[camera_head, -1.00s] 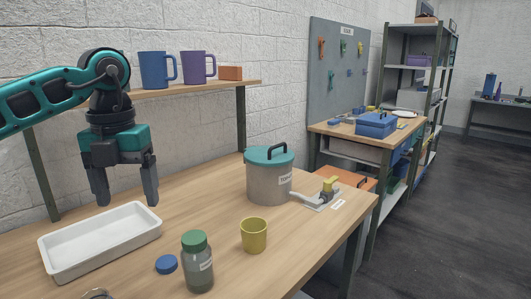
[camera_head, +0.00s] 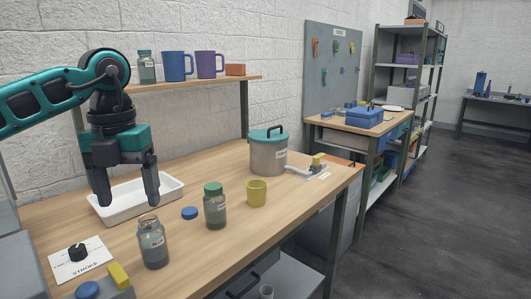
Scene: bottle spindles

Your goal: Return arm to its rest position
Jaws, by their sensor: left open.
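My left gripper (camera_head: 128,200) is open and empty, fingers pointing down. It hangs over the left part of the workbench (camera_head: 232,222), in front of the white tray (camera_head: 170,191) in the picture and partly hiding it. My right gripper is not in the picture. A bottle without a cap (camera_head: 153,245) stands upright on the bench, below and to the right of the left gripper. A green-capped bottle (camera_head: 215,208) stands upright to its right. A blue cap (camera_head: 190,213) lies flat between them, a little farther back.
A yellow cup (camera_head: 257,194) and a teal-lidded pot (camera_head: 268,156) stand to the right. A dial panel marked STROKE (camera_head: 80,258) is at the front left. The wall shelf (camera_head: 200,83) holds a bottle (camera_head: 147,67), a blue mug (camera_head: 177,66), a purple mug (camera_head: 206,64) and an orange block.

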